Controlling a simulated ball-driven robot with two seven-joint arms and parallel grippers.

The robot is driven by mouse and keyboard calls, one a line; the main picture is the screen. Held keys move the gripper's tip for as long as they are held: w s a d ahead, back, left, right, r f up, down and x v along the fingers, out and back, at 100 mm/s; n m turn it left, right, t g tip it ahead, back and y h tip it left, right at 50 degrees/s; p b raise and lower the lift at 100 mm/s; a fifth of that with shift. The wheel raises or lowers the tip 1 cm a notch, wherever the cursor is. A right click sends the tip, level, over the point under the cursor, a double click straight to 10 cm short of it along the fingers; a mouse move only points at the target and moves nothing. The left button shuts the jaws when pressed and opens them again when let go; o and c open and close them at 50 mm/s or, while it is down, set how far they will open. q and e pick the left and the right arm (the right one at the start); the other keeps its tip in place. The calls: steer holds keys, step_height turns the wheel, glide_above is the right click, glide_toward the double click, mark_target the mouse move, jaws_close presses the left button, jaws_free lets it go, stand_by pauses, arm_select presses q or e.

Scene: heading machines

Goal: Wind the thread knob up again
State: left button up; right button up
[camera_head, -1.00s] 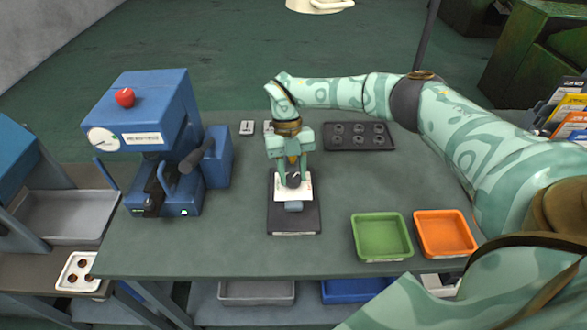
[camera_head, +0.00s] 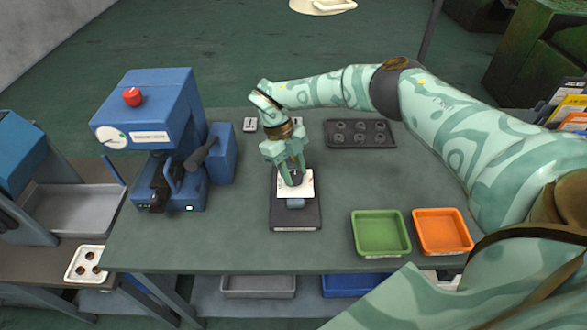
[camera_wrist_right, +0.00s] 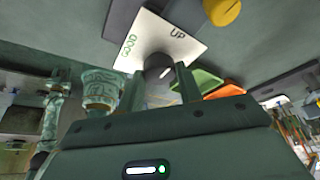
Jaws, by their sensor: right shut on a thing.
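The dark round thread knob (camera_head: 294,178) stands over a white card (camera_head: 307,188) on a black base plate (camera_head: 296,218) at the middle of the bench. My right gripper (camera_head: 293,181) comes down from above and is shut on the knob. In the right wrist view the knob (camera_wrist_right: 158,68) sits between the two fingers and shows a white pointer mark. The card (camera_wrist_right: 185,42) reads GOOD and UP there. A blue-grey block (camera_head: 295,203) lies at the card's near edge. My left gripper is not in the head view.
A blue machine (camera_head: 150,120) with a dial and red button stands left on the bench (camera_head: 235,240). A dark tray (camera_head: 361,125) with several round parts is behind right. Green (camera_head: 380,245) and orange (camera_head: 443,243) trays stand front right. Bench is clear between.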

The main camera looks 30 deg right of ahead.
stand_by(0.3)
steer(key=o, duration=1)
steer(key=b+v, duration=0.1)
steer(key=v, duration=1.5)
steer(key=shift+w+r, duration=0.1)
steer(key=shift+r, duration=0.1)
steer(key=shift+f, duration=0.1)
